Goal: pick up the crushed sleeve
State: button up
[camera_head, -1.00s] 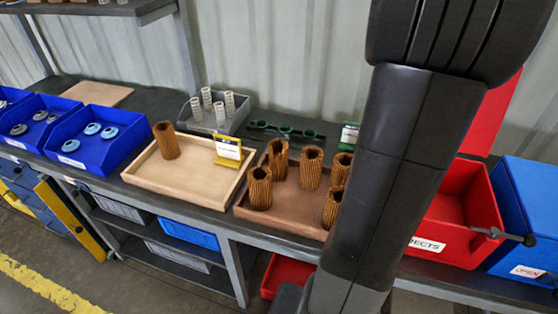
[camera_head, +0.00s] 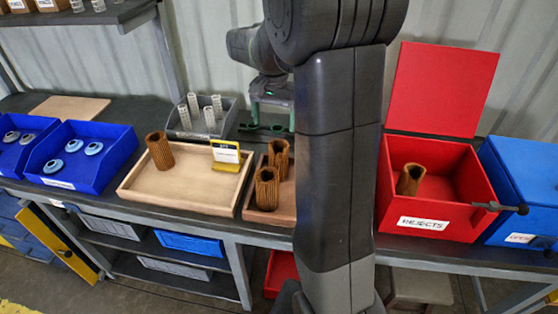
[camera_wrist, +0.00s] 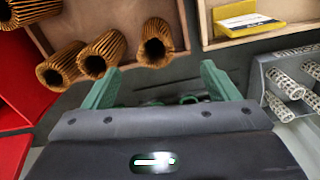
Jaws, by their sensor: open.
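Several brown pleated sleeves are in view. Two (camera_head: 278,158) (camera_head: 266,188) stand in the brown tray (camera_head: 268,218), partly behind my arm. One sleeve (camera_head: 160,150) stands in the pale wooden tray (camera_head: 180,204). Another sleeve (camera_head: 410,179) leans inside the red REJECTS bin (camera_head: 440,205). I cannot tell which sleeve is crushed. My gripper (camera_head: 272,108) is open and empty above the back of the bench; its green fingers (camera_wrist: 160,82) are apart, just short of the right sleeve.
A yellow card holder (camera_head: 227,157) stands in the pale tray. Blue bins (camera_head: 85,160) stand at left. The red bin's lid (camera_head: 440,90) is raised; a blue box (camera_head: 520,185) is beside it.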

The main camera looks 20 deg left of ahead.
aim_at(276, 142)
notch_tip(276, 142, down, 8)
jog(key=shift+d+r, duration=0.1)
jog(key=f, duration=0.4)
jog(key=shift+w+d+f, duration=0.1)
jog(key=shift+w+d, duration=0.15)
jog(key=shift+d, duration=0.1)
jog(key=shift+f, duration=0.6)
jog(key=c, duration=1.1)
